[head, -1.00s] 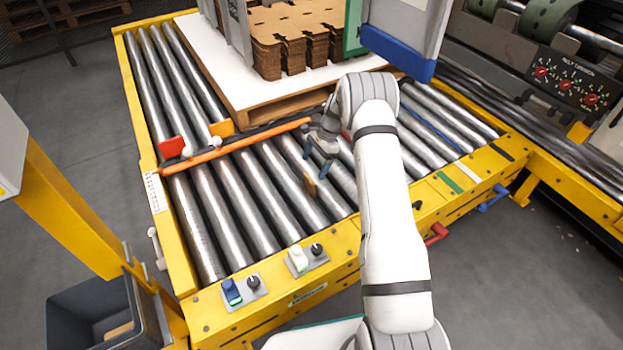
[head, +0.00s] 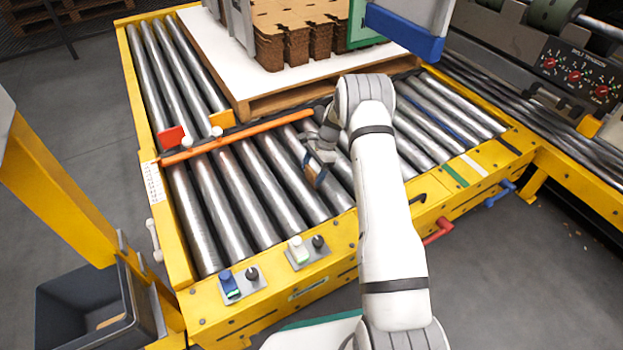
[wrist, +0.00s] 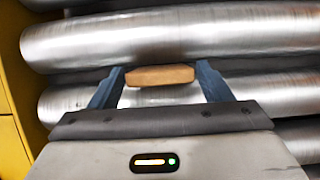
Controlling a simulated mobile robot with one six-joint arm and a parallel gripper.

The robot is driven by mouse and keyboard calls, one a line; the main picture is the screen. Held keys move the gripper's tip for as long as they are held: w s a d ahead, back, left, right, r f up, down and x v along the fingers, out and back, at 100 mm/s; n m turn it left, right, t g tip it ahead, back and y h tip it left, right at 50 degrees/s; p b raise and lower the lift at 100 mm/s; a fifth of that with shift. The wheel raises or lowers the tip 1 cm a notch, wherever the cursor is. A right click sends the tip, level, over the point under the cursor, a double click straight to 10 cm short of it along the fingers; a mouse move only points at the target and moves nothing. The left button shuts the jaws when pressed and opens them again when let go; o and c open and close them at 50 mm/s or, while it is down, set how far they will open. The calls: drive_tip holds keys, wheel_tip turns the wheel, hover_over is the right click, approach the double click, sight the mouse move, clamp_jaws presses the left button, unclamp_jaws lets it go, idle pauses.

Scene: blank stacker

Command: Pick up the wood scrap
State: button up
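The wood scrap (wrist: 160,75) is a small light-brown block lying across the metal rollers. In the wrist view it sits between the tips of my gripper's two blue-grey fingers (wrist: 161,84), with a narrow gap showing at each side. In the head view the wood scrap (head: 311,178) shows as a small brown piece, partly covered by the fingers of my gripper (head: 316,168). My gripper is open around the scrap, pointing down at the rollers.
An orange bar (head: 235,137) crosses the rollers behind my gripper. A pallet (head: 270,104) with stacked cardboard blanks (head: 295,35) stands beyond it. A yellow frame (head: 335,240) with switches edges the near side. A grey bin (head: 90,310) containing a brown piece stands at lower left.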

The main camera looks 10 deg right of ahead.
drive_tip(key=c, duration=0.7)
